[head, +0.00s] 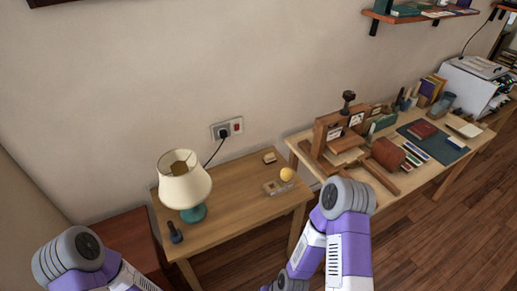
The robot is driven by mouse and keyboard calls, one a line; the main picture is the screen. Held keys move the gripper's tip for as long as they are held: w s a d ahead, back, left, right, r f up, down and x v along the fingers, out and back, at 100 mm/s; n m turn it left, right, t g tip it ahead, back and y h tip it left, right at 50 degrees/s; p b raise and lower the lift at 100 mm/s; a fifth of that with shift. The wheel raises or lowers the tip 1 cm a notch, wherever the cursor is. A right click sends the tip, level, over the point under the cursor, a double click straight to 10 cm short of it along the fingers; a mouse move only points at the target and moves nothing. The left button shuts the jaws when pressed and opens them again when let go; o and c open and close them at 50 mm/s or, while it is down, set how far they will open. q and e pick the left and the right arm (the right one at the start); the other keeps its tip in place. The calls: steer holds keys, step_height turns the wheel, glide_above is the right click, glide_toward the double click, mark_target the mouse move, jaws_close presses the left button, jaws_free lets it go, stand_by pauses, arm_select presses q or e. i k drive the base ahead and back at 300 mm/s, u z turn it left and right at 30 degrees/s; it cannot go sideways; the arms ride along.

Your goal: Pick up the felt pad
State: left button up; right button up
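I cannot pick out a felt pad with certainty in the head view. A small tan block (269,158) lies near the back edge of the small wooden table (235,190), but it is too small to tell what it is. A dark green flat mat (432,142) lies on the longer workbench at the right, with a red book on it. Only links of my two arms show, at the lower left and lower middle. Neither gripper is in view.
A teal-based lamp (184,187) and a dark blue object (175,232) stand on the small table's left side. A small tray (278,187) and yellow ball (287,174) are at its right. A wooden press (335,140) crowds the workbench. The small table's middle is clear.

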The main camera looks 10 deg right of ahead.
mark_target(269, 158)
steer(key=z, duration=0.55)
steer(key=i, duration=0.85)
steer(key=z, duration=0.9)
